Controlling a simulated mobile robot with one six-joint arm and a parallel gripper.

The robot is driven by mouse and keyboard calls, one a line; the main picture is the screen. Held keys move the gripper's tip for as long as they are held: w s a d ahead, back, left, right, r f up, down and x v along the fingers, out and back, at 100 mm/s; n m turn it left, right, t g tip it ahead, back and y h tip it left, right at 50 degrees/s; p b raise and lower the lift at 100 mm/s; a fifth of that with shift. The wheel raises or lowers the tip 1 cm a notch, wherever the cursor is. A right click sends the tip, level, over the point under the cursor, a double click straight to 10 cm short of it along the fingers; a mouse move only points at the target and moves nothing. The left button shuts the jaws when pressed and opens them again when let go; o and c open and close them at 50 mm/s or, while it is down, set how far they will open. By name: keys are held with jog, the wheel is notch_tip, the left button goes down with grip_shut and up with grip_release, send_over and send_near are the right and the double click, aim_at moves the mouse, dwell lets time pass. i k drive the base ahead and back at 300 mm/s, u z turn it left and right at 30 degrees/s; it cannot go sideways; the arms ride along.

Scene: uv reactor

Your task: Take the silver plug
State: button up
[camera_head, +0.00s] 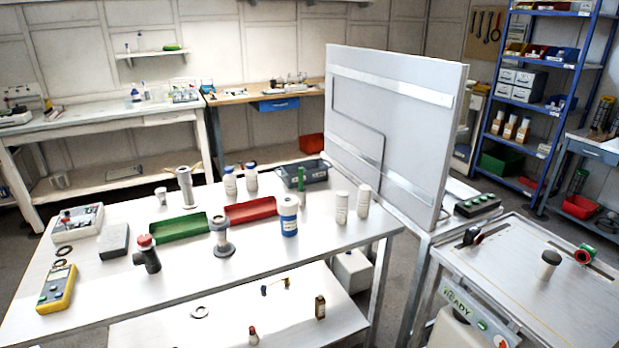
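I cannot tell for sure which thing is the silver plug. A silver-grey cylinder with a wider top (185,188) stands upright at the back of the white table (330,238), behind the green tray. A grey flanged piece (221,238) stands upright nearer the middle, in front of the trays. A short cylinder with a dark top (549,264) stands on the right-hand bench. My gripper is not in view.
The white table also holds a green tray (180,228), a red tray (250,210), a blue-banded bottle (288,216), a yellow meter (57,289) and a red-topped dark fitting (147,254). A tall pale panel (410,125) rises behind its right end. Small items lie on a lower surface in front.

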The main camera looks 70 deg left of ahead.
aim_at(161, 192)
jog(key=u, duration=1.85)
jog(key=k, duration=0.15)
jog(key=u, duration=1.7)
jog(key=k, duration=0.65)
jog(key=z, duration=0.25)
jog(key=i, duration=0.7)
jog(key=u, duration=0.55)
